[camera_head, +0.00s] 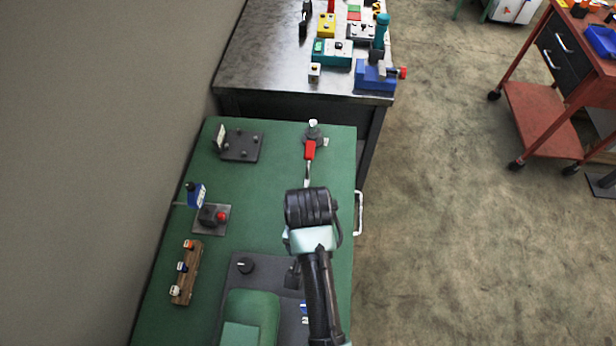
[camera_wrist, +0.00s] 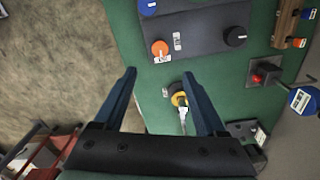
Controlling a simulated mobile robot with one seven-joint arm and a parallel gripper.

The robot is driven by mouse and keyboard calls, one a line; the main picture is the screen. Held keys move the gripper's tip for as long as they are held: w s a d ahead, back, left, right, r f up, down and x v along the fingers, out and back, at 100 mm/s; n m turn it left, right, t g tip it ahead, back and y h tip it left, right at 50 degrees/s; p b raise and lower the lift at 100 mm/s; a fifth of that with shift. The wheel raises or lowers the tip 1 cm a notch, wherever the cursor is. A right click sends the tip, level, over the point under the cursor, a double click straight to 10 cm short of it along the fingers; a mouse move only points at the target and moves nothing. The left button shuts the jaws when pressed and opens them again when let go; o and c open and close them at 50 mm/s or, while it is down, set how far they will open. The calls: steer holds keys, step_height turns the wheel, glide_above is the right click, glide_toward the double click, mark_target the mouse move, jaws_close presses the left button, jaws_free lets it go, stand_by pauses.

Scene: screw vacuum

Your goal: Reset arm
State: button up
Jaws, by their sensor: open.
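My gripper (camera_wrist: 160,78) is open in the wrist view, its two dark blue fingers spread wide with nothing held between them. It is above the green workbench (camera_wrist: 140,108). A small yellow and black round part (camera_wrist: 180,99) with a light metal piece shows close to the right finger; I cannot tell its height relative to the fingertips. In the head view my dark wrist (camera_head: 308,208) is over the right side of the green bench (camera_head: 265,190), and it hides the fingers. Just beyond it is a red-handled fitting (camera_head: 310,150) with a metal stem.
A button box with a red knob (camera_head: 213,215), a wooden strip of small knobs (camera_head: 186,272) and a dark plate (camera_head: 240,145) sit on the green bench. A metal table (camera_head: 262,60) with several coloured devices stands behind. A red cart (camera_head: 545,110) is right, across open floor.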

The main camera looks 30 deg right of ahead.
stand_by(0.6)
steer(key=w+r+n+t+h+b, duration=0.25)
steer(key=w+r+t, duration=0.65)
steer(key=w+r, duration=0.8)
steer(key=w+a+r+n+t+b, duration=0.1)
steer(key=w+a+r+n+t, duration=0.15)
steer(key=r, duration=0.65)
steer(key=w+a+r+n+t+b, duration=0.15)
steer(key=r+t, duration=0.25)
steer(key=r, duration=0.5)
steer(key=s+a+r+n+t, duration=0.1)
steer(key=s+r+t, duration=0.3)
steer(key=r, duration=0.5)
steer(key=s+a+r+n+t+y+b, duration=0.1)
steer(key=s+a+r+t, duration=0.3)
steer(key=r, duration=0.5)
steer(key=s+a+r+n+t+y, duration=0.1)
steer(key=s+a+r+t, duration=0.1)
steer(key=s+r+t, duration=0.2)
steer(key=s+r, duration=0.3)
steer(key=r, duration=0.2)
steer(key=shift+s+a, duration=0.2)
steer(key=shift+r+n+y, duration=0.15)
steer(key=shift+n+y, duration=0.1)
